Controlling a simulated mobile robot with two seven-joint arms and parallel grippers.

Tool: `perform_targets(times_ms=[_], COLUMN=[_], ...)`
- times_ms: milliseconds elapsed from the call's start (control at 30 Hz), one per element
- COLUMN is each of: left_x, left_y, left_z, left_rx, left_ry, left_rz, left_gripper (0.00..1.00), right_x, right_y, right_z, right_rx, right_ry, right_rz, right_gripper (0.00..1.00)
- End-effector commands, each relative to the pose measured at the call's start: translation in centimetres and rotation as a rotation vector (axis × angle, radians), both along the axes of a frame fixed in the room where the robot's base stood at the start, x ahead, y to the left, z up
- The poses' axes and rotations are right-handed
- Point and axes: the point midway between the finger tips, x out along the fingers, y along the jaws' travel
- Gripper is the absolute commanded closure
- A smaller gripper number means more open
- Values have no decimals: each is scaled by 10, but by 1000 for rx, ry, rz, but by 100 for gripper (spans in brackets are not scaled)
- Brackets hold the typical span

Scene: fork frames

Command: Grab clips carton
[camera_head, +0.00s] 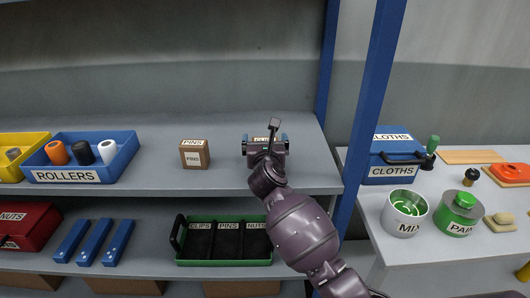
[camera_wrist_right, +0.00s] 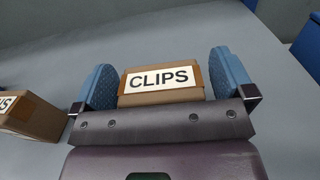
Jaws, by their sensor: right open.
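The clips carton (camera_wrist_right: 162,84) is a small brown box with a white CLIPS label. In the right wrist view it stands between the two blue finger pads of my right gripper (camera_wrist_right: 165,82), with a visible gap on the right side and a narrower one on the left. The gripper is open. My left gripper is not in view.
A brown pins carton (camera_head: 194,154) stands to the left on the same shelf (camera_head: 226,172), and shows at the wrist view's left edge. A blue rollers bin (camera_head: 128,160) is farther left. A blue post (camera_head: 361,110) stands close on the right. A divided tray (camera_head: 222,262) is below.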

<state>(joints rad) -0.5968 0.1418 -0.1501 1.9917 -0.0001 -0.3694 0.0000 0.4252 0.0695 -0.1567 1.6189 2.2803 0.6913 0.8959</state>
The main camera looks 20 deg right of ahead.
Motion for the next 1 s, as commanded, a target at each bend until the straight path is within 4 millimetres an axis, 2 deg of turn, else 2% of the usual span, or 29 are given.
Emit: perform_targets(times_ms=[100,333,700,1000], left_x=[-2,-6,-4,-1], left_y=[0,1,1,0], left_z=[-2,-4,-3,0], left_rx=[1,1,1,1], left_ry=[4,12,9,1], left_rz=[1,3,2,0], left_gripper=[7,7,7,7], right_x=[7,8,8,8], right_y=[-2,-2,-2,-2], right_z=[0,0,0,5], right_rx=[0,1,0,-1], right_ry=[0,0,0,-2], right_rz=[0,0,0,0], right_gripper=[0,0,53,53])
